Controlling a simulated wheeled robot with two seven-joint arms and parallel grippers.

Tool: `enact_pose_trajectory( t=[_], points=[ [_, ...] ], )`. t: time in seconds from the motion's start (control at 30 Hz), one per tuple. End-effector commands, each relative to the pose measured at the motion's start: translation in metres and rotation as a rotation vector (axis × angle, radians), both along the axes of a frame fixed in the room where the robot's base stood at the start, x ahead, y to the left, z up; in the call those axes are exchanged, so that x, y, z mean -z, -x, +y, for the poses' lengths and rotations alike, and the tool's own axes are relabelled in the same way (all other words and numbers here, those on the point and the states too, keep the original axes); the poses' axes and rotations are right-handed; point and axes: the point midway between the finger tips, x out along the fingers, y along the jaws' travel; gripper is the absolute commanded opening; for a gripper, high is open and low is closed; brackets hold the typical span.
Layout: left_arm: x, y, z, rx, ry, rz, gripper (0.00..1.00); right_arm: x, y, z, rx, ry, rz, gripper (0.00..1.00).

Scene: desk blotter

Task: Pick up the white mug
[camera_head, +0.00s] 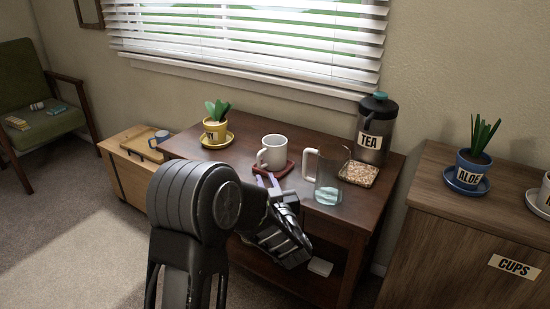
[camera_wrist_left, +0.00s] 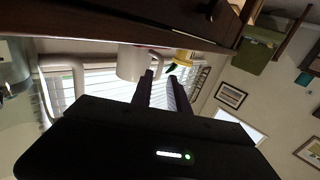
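The white mug (camera_head: 272,151) stands upright on a red coaster (camera_head: 286,171) on the dark wooden table, its handle towards the lower left. My left gripper (camera_head: 265,179) is just in front of the coaster, its two purple fingers apart and nothing between them; my arm hides part of the table front. My right gripper is in neither view.
A glass pitcher (camera_head: 328,182) with a white handle stands close to the mug's right. A yellow plant pot (camera_head: 215,130) on a saucer stands left. Bare tabletop lies between pot and mug.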

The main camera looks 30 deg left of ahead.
Motion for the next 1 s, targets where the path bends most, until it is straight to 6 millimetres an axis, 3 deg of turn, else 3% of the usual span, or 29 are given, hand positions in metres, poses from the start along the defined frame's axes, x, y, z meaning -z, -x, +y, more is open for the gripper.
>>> enact_pose_trajectory(
  t=[0.23, 0.63, 1.0],
  points=[
    [0.000, -0.015, 0.017, -0.001, 0.000, -0.001, 0.20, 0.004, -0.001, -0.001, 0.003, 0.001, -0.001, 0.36],
    [0.000, -0.020, 0.022, 0.000, 0.000, -0.001, 0.20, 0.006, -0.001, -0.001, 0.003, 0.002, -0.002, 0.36],
    [-0.002, -0.051, 0.056, 0.000, 0.000, -0.001, 0.20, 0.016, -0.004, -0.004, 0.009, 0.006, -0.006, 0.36]
  ],
)
